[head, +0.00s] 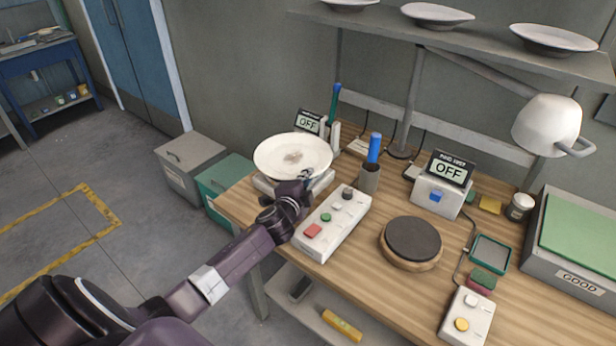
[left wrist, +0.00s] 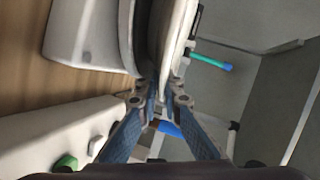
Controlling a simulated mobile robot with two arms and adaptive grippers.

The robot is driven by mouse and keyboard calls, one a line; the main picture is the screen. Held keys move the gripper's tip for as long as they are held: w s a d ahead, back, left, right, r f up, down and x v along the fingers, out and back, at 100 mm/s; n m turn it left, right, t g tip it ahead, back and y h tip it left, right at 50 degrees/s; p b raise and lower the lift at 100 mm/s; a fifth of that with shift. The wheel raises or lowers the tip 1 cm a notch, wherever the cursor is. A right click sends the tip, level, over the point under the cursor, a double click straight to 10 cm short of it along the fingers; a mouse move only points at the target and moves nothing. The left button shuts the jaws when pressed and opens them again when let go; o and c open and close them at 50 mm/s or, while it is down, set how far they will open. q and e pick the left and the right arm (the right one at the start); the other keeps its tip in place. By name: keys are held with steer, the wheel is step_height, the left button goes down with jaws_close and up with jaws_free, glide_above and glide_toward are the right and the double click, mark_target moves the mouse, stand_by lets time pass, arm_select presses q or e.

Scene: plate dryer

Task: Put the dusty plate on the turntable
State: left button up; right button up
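The white dusty plate (head: 290,153), with a brown smudge at its centre, is over a pale low device at the back left of the bench. My left gripper (head: 305,182) is at the plate's near right rim. In the left wrist view, its two fingers (left wrist: 162,92) are close together on either side of the plate's rim (left wrist: 176,35), shut on it. Whether the plate still touches the device below is hard to tell. The turntable (head: 413,239), a dark round disc on a wooden base, is empty on the bench to the right. My right gripper is not in view.
A button box (head: 332,222) stands between plate and turntable. A cup with a blue-handled tool (head: 370,177) and a display box reading OFF (head: 441,195) stand behind. A control box (head: 467,316) and a green-topped GOOD bin (head: 580,276) are to the right. A lamp (head: 548,124) hangs above.

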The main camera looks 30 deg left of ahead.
arm_select(q)
steer(key=shift+o, duration=0.8)
steer(key=shift+s+r, duration=0.1)
steer(key=b+v, duration=0.1)
steer(key=v, duration=1.1)
